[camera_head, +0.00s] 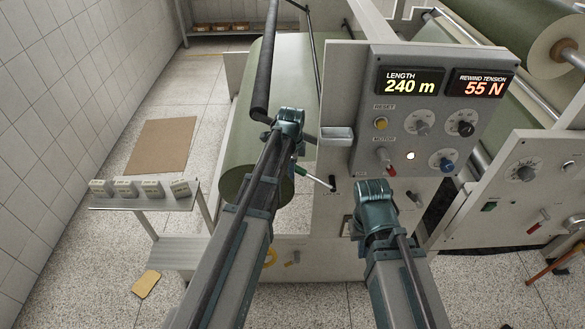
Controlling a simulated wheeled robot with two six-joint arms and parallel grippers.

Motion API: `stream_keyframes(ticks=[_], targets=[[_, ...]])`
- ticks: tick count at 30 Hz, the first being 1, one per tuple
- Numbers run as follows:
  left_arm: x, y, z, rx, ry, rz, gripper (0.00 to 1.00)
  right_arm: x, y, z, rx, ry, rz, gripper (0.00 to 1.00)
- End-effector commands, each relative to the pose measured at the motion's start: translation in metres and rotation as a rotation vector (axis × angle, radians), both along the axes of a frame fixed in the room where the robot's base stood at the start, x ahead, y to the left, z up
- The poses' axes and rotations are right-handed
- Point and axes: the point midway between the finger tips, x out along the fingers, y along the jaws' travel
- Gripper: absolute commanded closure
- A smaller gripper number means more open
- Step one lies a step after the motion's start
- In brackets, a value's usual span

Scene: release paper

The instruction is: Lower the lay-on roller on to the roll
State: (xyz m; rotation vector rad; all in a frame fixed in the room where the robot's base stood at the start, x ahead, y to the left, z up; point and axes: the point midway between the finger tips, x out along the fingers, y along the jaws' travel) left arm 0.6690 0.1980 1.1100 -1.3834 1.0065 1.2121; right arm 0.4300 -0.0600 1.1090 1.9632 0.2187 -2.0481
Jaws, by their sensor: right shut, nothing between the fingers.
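The long dark lay-on roller (267,62) hangs raised at the left of the machine, its near end above and beside the green roll. The wide pale-green roll (238,172) lies below it, partly hidden by my left arm. A thin lever (318,180) with a dark tip sticks out at the roll's near end, just right of my left forearm. My right gripper (372,192) is shut and empty, below the control panel.
The control panel (430,115) reads 240 m and 55 N and carries several knobs. A small shelf (133,206) with several pale blocks stands at the left. A brown mat (152,146) and a yellow piece (146,284) lie on the floor. The left floor is otherwise open.

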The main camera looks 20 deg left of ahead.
Motion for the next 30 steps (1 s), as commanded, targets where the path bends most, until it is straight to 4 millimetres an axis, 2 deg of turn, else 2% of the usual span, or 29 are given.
stream_keyframes(ticks=[1, 6, 30], targets=[[0.0000, 0.0000, 0.0000, 0.000, 0.000, 0.000, 0.69, 0.0000, 0.0000, 0.0000, 0.000, 0.000, 0.000, 1.00], [0.0000, 0.0000, 0.0000, 0.000, 0.000, 0.000, 0.99, 0.0000, 0.0000, 0.0000, 0.000, 0.000, 0.000, 1.00], [0.0000, -0.0001, -0.0001, 0.000, 0.000, 0.000, 1.00, 0.0000, 0.0000, -0.0001, 0.000, 0.000, 0.000, 1.00]])
